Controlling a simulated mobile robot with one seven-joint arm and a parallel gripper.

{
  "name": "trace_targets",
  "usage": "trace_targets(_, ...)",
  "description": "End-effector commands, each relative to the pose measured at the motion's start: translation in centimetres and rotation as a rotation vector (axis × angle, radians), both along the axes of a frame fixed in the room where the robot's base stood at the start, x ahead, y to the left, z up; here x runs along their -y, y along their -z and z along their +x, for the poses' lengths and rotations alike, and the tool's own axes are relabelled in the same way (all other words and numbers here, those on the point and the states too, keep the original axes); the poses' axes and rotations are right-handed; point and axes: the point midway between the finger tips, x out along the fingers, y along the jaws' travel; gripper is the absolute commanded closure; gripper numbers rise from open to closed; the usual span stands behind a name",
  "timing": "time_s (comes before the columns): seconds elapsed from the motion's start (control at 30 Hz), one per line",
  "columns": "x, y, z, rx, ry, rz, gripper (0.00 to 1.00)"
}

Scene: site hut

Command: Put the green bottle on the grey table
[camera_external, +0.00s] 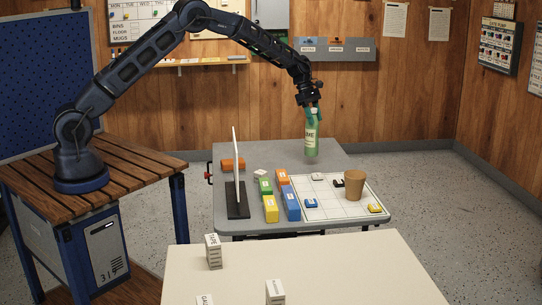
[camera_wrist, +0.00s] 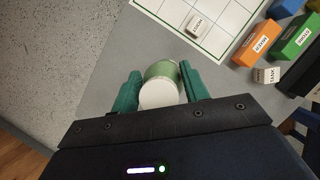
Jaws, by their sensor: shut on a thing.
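The green bottle (camera_external: 311,137) has a white label and is held upright in my gripper (camera_external: 312,112) over the far right part of the grey table (camera_external: 285,153). In the external view its base shows against the table top; I cannot tell whether it touches. In the wrist view the bottle (camera_wrist: 163,84) shows its pale round cap between the two green fingers of my gripper (camera_wrist: 161,90), which are shut on it. Bare grey table (camera_wrist: 118,72) surrounds it there.
A white grid board (camera_external: 330,208) with small blocks and a brown cup (camera_external: 354,186) lies near the bottle. Coloured boxes (camera_external: 269,208) and an upright white panel on a black base (camera_external: 237,205) stand to the left. A cream table (camera_external: 350,270) is in front.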

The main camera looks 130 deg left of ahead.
Motion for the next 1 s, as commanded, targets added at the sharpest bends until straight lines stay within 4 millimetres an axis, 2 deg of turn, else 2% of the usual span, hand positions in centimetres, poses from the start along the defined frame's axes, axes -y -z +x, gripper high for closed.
trace_targets(0.17,0.0,0.9,0.0,0.0,-0.001,0.0,0.88)
trace_targets(0.47,0.0,4.5,0.0,0.0,-0.001,-0.001,0.88)
trace_targets(0.83,0.0,4.8,0.0,0.0,0.0,0.0,0.88)
trace_targets(0.87,0.0,4.8,0.0,0.0,0.001,0.0,0.52)
trace_targets(0.97,0.0,4.8,0.0,0.0,0.0,0.0,0.33)
trace_targets(1.0,0.0,4.8,0.0,0.0,0.0,0.0,0.33)
